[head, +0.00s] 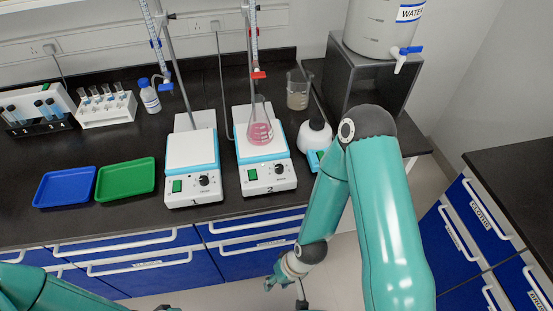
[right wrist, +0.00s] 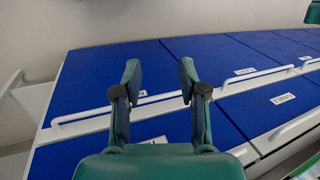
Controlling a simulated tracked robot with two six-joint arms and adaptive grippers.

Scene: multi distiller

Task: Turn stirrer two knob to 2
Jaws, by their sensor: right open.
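Stirrer two (head: 252,142), a white and light-blue hotplate marked 2, stands on the black bench. Its black knob (head: 279,169) is on the front panel, right of a green switch (head: 252,174). The knob's exact setting is too small to read. A flask of pink liquid (head: 260,132) sits on its plate. My right gripper (head: 286,286) is below and in front of the bench edge, well apart from the knob. In the right wrist view its two fingers (right wrist: 159,75) are spread with nothing between them. My left gripper is not in view.
Stirrer one (head: 191,150) stands left of stirrer two. A white round-bottomed vessel (head: 314,136) and a beaker (head: 298,90) are to its right. Blue drawers with white handles (head: 155,265) lie below the bench edge, and fill the right wrist view (right wrist: 110,75).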

